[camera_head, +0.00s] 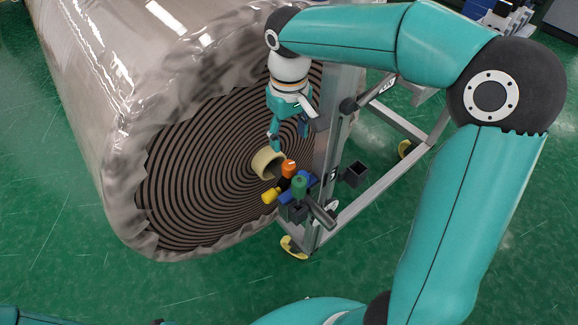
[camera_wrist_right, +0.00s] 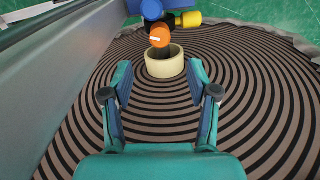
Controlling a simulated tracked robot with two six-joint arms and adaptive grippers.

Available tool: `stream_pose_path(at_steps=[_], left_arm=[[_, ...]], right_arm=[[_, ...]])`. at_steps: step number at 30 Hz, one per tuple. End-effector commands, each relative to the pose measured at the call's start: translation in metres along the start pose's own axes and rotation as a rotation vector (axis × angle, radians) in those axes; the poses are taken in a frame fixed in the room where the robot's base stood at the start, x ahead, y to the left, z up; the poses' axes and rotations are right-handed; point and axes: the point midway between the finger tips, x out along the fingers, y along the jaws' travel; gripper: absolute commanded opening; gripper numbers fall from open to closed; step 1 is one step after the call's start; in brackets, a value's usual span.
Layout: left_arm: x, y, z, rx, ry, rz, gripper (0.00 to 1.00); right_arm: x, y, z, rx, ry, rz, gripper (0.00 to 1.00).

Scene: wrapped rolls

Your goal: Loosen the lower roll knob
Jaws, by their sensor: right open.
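A large wrapped roll (camera_head: 215,150) with a dark spiral end face and a pale hollow core (camera_head: 266,162) fills the left half of the head view. In front of the core is a cluster with an orange knob (camera_head: 288,168), a yellow knob (camera_head: 269,196) and a green knob (camera_head: 299,185). I cannot tell which one is the lower roll knob. The orange knob (camera_wrist_right: 160,37) and yellow knob (camera_wrist_right: 190,18) also show in the right wrist view. My right gripper (camera_head: 275,140) is open and empty, just above the core, apart from the knobs. My left gripper is not in view.
A grey metal frame (camera_head: 327,150) stands right of the roll face, close beside my right gripper. It has a lower rail (camera_head: 375,195), a dark square block (camera_head: 355,174) and a yellow foot (camera_head: 294,248).

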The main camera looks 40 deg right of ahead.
Motion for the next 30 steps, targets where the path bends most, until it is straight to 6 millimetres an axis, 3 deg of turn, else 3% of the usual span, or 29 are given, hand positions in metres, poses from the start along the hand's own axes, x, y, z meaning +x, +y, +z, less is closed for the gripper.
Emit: stream_pose_path(at_steps=[6,15,21,30], left_arm=[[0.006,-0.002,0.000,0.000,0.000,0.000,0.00],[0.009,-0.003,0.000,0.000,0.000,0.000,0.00],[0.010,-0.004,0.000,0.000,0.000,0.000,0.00],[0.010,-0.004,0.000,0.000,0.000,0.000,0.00]], right_arm=[[0.051,0.000,0.001,0.000,-0.007,0.000,0.59],[0.101,0.000,0.001,-0.001,-0.004,0.000,0.59],[0.114,0.000,0.000,0.000,-0.001,0.000,0.59],[0.115,0.000,0.000,-0.001,0.000,0.000,0.57]])
